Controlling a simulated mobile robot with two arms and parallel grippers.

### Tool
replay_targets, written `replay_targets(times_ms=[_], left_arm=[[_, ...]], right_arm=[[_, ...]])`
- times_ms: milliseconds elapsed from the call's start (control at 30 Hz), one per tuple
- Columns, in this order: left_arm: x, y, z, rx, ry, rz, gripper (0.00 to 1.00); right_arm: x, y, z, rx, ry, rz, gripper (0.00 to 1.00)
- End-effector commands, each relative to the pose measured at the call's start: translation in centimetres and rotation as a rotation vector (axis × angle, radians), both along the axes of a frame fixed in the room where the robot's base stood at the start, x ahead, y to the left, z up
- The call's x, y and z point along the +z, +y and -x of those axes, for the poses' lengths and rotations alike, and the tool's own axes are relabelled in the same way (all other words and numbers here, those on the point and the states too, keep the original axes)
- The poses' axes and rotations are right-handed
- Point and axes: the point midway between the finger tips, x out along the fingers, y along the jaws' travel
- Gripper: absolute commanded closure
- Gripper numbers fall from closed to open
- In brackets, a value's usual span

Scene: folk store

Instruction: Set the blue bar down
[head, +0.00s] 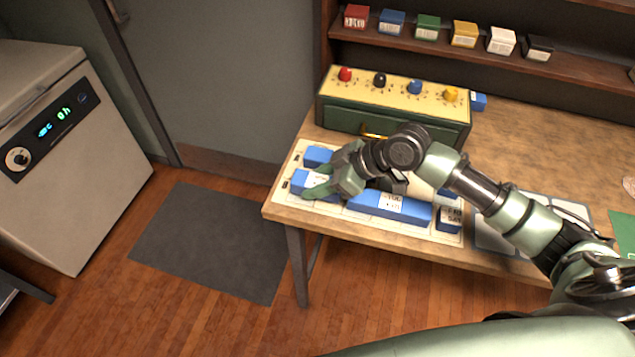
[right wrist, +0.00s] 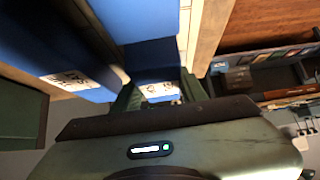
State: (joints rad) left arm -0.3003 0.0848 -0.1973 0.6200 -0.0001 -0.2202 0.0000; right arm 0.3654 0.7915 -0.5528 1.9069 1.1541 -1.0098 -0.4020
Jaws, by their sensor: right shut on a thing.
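My right gripper (head: 326,184) is over the left end of a pale marked sheet (head: 284,187) on the wooden table. It is shut on a blue bar (head: 308,180) with a white label. In the right wrist view the held bar (right wrist: 152,60) sits between the fingers (right wrist: 160,92), its label near the tips. Whether the bar touches the sheet is hard to tell. Another blue bar (head: 316,156) lies just behind it, and a longer labelled blue bar (head: 408,210) lies to its right. A short blue block (head: 449,218) is further right. My left gripper is out of view.
A green box (head: 345,119) with a cream top and several coloured knobs stands behind the bars. A shelf (head: 420,50) with small coloured boxes is at the back. My right forearm crosses the table's right side. The table's front edge is close to the bars.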

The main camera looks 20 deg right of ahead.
Motion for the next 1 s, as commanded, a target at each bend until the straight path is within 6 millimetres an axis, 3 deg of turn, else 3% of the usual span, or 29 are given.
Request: replay_targets(times_ms=[100,433,467,500,533,900,1000], left_arm=[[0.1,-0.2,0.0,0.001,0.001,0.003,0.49],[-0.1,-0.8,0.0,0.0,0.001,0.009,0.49],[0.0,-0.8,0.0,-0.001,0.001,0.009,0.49],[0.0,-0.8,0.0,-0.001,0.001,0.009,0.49],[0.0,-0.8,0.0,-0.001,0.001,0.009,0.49],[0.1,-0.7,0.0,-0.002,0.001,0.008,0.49],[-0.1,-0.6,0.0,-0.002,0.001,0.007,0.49]], right_arm=[[-0.9,0.0,0.0,-0.001,-0.001,0.0,1.0],[-1.3,0.0,0.0,0.0,-0.002,0.0,1.0],[-1.2,0.0,0.0,0.0,-0.001,0.001,0.49],[-1.2,0.0,0.0,0.0,-0.001,0.001,0.38],[-1.2,0.0,0.0,0.0,-0.001,0.001,0.36],[-0.7,-0.1,0.0,0.0,-0.003,0.001,0.36],[0.0,-0.9,0.4,-0.001,-0.004,0.002,0.36]])
